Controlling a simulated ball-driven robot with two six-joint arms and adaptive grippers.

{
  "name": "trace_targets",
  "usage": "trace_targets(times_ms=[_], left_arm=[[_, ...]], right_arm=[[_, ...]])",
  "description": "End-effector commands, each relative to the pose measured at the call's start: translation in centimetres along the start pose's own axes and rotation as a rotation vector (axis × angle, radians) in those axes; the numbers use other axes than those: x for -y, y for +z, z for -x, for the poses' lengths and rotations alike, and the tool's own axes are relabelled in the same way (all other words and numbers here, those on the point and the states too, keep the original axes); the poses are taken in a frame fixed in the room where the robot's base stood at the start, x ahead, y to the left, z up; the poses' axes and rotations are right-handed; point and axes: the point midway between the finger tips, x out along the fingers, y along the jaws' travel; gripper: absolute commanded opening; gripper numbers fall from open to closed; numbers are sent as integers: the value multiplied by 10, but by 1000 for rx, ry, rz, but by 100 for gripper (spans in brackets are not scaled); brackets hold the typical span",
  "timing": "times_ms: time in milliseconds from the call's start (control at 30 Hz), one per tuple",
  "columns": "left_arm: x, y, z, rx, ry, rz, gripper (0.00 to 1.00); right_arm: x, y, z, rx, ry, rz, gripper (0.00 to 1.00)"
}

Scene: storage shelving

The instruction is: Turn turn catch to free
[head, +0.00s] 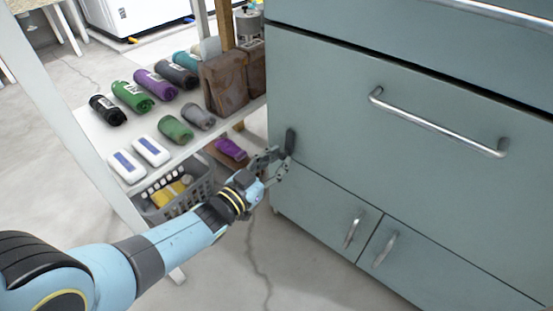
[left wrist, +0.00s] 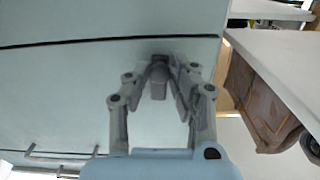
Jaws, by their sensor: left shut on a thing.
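The turn catch (head: 290,141) is a small dark upright piece on the left edge of the grey-green cabinet's large drawer front. My left gripper (head: 281,161) reaches it from the lower left and is shut on it. In the left wrist view the catch (left wrist: 158,88) shows as a grey knob between the fingers of my left gripper (left wrist: 160,85). The fingers hide part of it, so its exact angle is hard to tell. My right gripper is not in view.
The drawer front has a long metal handle (head: 438,124). Two small doors with handles (head: 353,232) are below. A white shelf (head: 92,128) with several rolled cloths and a brown bag (head: 225,82) stands close on the left. A grey basket (head: 183,192) sits under it.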

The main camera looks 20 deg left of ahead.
Motion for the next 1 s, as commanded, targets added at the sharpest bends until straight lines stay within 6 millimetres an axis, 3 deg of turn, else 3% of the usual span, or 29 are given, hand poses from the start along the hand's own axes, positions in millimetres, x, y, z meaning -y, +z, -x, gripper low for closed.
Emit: trace_targets(times_ms=[733,767,900,1000], left_arm=[[0,2,1,5,-2,89,0],[0,2,1,5,-1,89,25],[0,2,1,4,-1,88,44],[0,1,1,3,-1,88,44]], right_arm=[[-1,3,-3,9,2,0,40],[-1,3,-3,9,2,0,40],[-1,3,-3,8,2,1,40],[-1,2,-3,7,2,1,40]])
